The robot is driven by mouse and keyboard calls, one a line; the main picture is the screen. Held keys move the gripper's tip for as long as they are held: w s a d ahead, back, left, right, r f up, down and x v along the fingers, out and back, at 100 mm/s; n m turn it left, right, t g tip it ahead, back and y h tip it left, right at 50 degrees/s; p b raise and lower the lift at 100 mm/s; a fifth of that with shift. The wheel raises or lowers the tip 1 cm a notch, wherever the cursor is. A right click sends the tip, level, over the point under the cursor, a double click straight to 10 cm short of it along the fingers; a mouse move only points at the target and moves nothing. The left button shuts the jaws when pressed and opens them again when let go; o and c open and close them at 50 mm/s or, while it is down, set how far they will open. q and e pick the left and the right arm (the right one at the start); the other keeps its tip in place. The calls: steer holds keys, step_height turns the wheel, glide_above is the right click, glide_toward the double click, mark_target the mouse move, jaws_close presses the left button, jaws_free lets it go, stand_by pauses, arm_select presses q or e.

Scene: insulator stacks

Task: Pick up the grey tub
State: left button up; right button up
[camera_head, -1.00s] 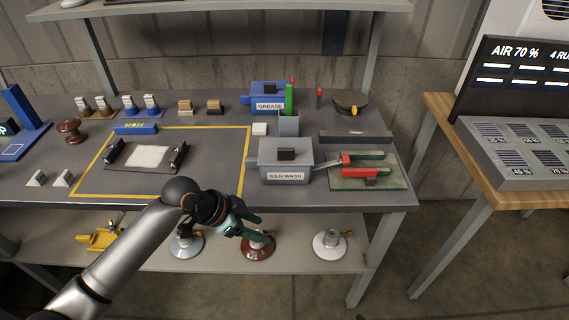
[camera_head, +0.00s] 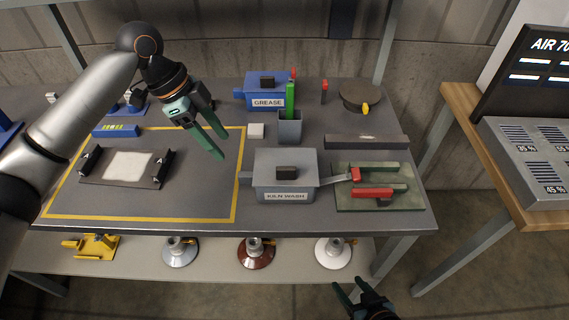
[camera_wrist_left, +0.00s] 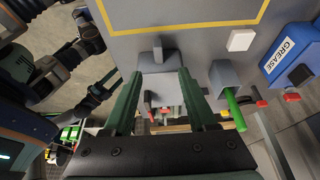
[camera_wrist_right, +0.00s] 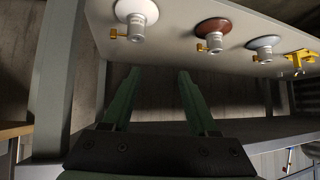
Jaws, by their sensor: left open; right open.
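The grey tub (camera_head: 285,176), labelled KILN WASH, has a lid with a dark knob (camera_head: 286,173) and stands upright near the front of the table. My left gripper (camera_head: 222,147) is open and empty above the table, to the left of the tub. In the left wrist view the tub (camera_wrist_left: 160,62) shows beyond and between the open fingers, apart from them. My right gripper (camera_head: 346,280) is open and empty, low in front of the table at the bottom of the head view. The right wrist view shows its open fingers (camera_wrist_right: 159,73) facing the lower shelf.
A green board with red-handled tools (camera_head: 371,187) lies right of the tub. A grey cup with a green item (camera_head: 290,128) and the blue GREASE tub (camera_head: 266,90) stand behind. The yellow-outlined area (camera_head: 190,215) to the left has free room. Several bases stand on the lower shelf (camera_head: 210,262).

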mark_target(246, 173)
arm_select(q)
steer(key=x, duration=0.6)
steer(key=shift+s+d+f, duration=0.15)
steer(key=shift+s+f, duration=0.1)
steer(key=shift+f, duration=0.05)
steer(key=b+x, duration=0.1)
steer(key=x, duration=0.4)
steer(key=shift+d+f, duration=0.1)
steer(key=shift+f, duration=0.2)
steer(key=shift+w, duration=0.1)
jaws_close()
steer(key=shift+r, duration=0.2)
